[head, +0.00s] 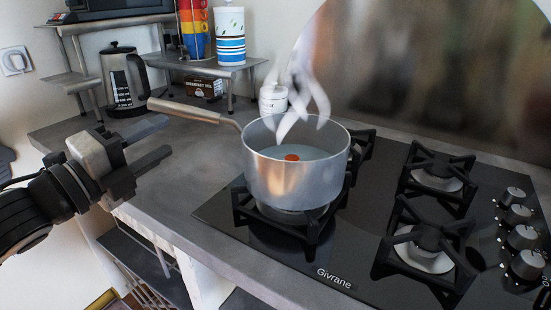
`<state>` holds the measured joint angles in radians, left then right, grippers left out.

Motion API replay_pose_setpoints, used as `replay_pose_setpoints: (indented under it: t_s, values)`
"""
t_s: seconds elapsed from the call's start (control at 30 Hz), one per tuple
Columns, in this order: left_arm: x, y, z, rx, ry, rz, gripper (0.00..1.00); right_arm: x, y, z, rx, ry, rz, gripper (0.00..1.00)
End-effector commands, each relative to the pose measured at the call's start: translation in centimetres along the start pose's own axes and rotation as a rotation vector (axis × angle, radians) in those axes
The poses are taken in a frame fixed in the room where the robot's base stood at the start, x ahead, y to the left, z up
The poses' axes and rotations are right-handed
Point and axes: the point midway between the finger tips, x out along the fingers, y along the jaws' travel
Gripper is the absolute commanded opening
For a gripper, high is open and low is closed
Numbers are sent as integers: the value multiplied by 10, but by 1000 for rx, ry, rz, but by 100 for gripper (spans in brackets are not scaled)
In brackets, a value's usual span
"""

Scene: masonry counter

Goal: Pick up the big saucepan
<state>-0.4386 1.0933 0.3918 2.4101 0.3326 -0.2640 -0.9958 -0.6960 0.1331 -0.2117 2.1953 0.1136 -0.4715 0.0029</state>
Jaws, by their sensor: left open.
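The big saucepan (297,182) is a silver metal pan standing upright on the front left burner of the black hob. Its long handle (184,110) points to the upper left, over the counter. White steam rises from it, and a small red-orange thing (291,157) shows inside. My left gripper (162,140) is at the left, near the counter's front edge. It is open and empty, with its fingers pointing right toward the pan, below the handle in the picture and apart from it. My right gripper is not in view.
The black gas hob (325,255) has other empty burners and several knobs (520,225) at the right. A kettle (124,78), a white lidded jar (273,98) and a metal shelf (205,67) with stacked cups stand behind. The grey counter (190,170) left of the hob is clear.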

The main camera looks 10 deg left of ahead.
Motion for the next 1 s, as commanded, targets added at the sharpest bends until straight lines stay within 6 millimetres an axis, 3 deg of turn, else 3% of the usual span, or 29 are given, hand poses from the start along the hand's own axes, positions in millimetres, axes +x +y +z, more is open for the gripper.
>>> replay_pose_setpoints:
  t_s: [0.4,0.67,0.83,1.0]
  values:
    - [40,-3,3,-1,-5,-4,45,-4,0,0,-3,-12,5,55]
    - [54,-1,1,0,-2,1,45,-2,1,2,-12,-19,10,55]
    - [63,-5,3,-2,-2,-3,45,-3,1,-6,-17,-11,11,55]
    - [85,-11,6,-3,-2,-3,45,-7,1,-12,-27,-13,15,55]
